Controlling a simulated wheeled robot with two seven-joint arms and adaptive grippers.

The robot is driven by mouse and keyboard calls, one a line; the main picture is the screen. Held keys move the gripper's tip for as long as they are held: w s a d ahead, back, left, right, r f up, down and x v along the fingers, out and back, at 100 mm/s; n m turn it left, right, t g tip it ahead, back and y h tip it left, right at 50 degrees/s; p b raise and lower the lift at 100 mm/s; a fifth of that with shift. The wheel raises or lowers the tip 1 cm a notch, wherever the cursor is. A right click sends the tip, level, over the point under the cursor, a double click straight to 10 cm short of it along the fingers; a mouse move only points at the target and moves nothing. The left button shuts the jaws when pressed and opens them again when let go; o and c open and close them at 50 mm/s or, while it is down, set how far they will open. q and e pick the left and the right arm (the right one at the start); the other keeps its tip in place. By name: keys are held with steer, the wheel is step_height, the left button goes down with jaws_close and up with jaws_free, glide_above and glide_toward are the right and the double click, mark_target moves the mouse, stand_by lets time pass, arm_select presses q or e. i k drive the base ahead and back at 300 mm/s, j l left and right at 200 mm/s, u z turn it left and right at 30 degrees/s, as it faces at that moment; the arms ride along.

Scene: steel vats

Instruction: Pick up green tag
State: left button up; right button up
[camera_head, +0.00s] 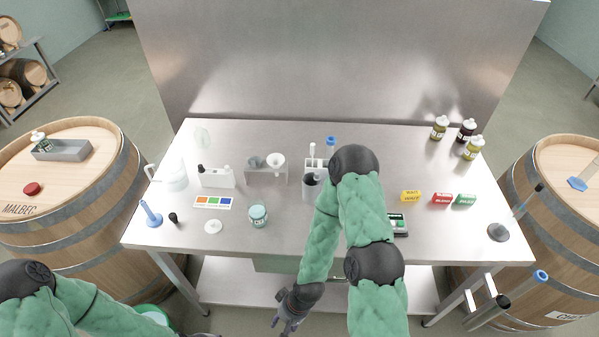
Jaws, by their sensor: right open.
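The green tag (466,199) stands on the right part of the steel table, just right of a red tag (441,199) and a yellow tag (411,196). It has pale lettering too small to read surely. My right gripper (283,322) is open and empty, low in front of the table's front edge, far left of the green tag. My right arm bends over the middle of the table and hides part of it. My left arm shows at the lower left, but its gripper is out of the picture.
The steel table (330,262) holds a jar (258,216), racks and a small green-and-dark device (398,225). Several bottles (439,127) stand behind the tags; a dark-based stand (498,232) is to their right. Barrels flank the table. The surface before the tags is clear.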

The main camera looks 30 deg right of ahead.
mark_target(462, 198)
steer(key=z, duration=2.3)
steer(key=u, duration=1)
steer(key=l+u, duration=0.8)
steer(key=k+l+u, duration=0.1)
steer(key=u, duration=0.25)
steer(key=k+l+u, duration=0.15)
steer(key=l+u, duration=0.25)
